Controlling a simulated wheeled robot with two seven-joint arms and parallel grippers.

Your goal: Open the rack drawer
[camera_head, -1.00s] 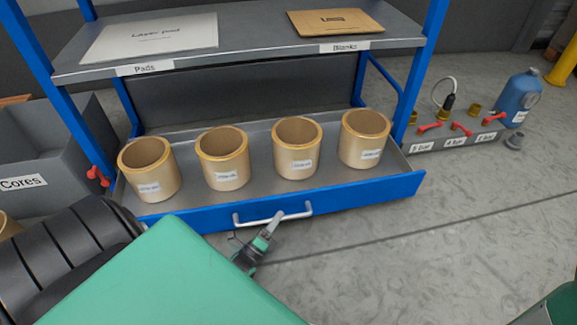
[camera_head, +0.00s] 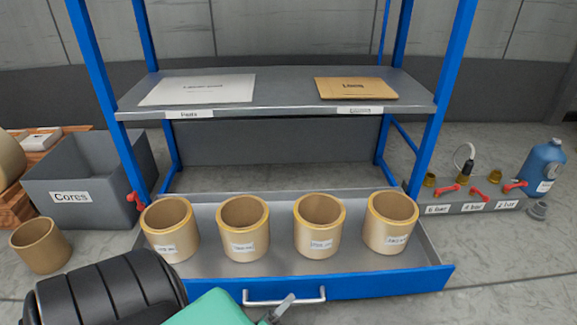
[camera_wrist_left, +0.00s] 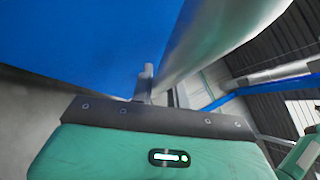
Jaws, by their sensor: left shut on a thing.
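The rack drawer (camera_head: 345,287) has a blue front and a grey tray, and stands pulled out at the bottom of the blue rack. Its pale bar handle (camera_head: 257,301) is on the front, low in the head view. My left gripper (camera_head: 284,306) is shut on this handle, right of its middle; my green arm and the frame's bottom edge hide part of it. In the left wrist view the handle (camera_wrist_left: 215,40) crosses close in front of the gripper (camera_wrist_left: 147,85), with the blue drawer front (camera_wrist_left: 80,40) behind. My right gripper is out of view.
Several tan cores (camera_head: 320,228) stand upright in the drawer. A grey Cores bin (camera_head: 95,170) is at left, with a loose core (camera_head: 40,246) on the floor. A valve block (camera_head: 470,208) and blue jug (camera_head: 541,168) are at right. The floor at lower right is clear.

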